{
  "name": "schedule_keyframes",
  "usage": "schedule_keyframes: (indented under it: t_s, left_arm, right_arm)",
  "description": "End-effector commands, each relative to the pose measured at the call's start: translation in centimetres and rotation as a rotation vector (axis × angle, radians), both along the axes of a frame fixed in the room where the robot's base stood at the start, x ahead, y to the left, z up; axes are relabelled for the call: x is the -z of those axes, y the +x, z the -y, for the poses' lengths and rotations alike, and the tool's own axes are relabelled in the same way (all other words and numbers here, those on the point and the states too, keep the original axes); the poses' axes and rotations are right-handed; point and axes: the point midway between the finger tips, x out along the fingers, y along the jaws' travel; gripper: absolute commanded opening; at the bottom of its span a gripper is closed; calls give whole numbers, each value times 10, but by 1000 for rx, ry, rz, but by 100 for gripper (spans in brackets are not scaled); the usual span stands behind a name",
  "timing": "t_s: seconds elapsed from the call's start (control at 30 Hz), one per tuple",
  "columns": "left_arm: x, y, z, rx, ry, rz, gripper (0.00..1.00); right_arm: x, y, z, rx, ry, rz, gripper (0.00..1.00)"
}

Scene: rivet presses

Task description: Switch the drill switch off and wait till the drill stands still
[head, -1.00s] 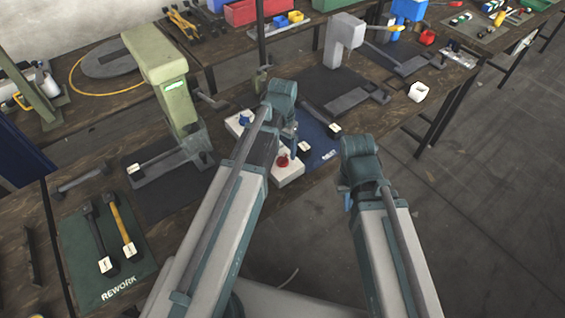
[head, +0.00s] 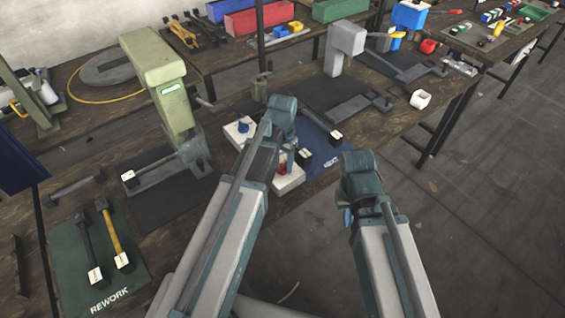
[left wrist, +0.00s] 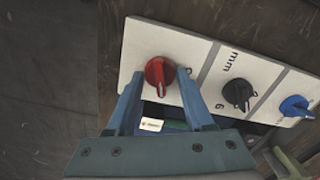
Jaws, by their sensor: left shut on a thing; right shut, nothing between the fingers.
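A white control panel (head: 290,184) lies on the bench; it also shows in the left wrist view (left wrist: 200,52). It carries a red rotary knob (left wrist: 159,72), a black knob (left wrist: 238,94) near the letters "mm", and a blue knob (left wrist: 294,105). In the head view the blue knob (head: 243,127) is clear, and my arm hides the black one. My left gripper (left wrist: 159,78) is shut on the red knob, one blue finger on each side. My right gripper (head: 347,216) is shut and empty, right of the panel. I cannot make out a turning drill.
A green press (head: 165,85) stands left of the panel, a grey press (head: 344,45) behind it. A blue mat (head: 328,172) with black-handled parts lies right of the panel. A green "REWORK" mat (head: 75,262) holds two tools.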

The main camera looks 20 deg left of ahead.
Motion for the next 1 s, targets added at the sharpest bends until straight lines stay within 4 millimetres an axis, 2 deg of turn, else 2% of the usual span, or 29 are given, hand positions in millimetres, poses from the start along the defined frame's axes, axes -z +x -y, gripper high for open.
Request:
schedule_keyframes:
  t_s: [0.03,0.1,0.13,0.47,1.0]
  left_arm:
    - [0,0,0,0,0,0,14]
    - [0,0,0,0,0,0,2]
    - [0,0,0,0,0,0,0]
    - [0,0,0,-62,0,0,0]
    - [0,0,0,-524,0,0,0]
  right_arm:
    - [0,0,0,0,0,0,0]
    - [0,0,0,0,0,0,0]
    - [0,0,0,0,0,0,0]
    - [0,0,0,0,0,0,0]
    - [0,0,0,0,0,0,0]
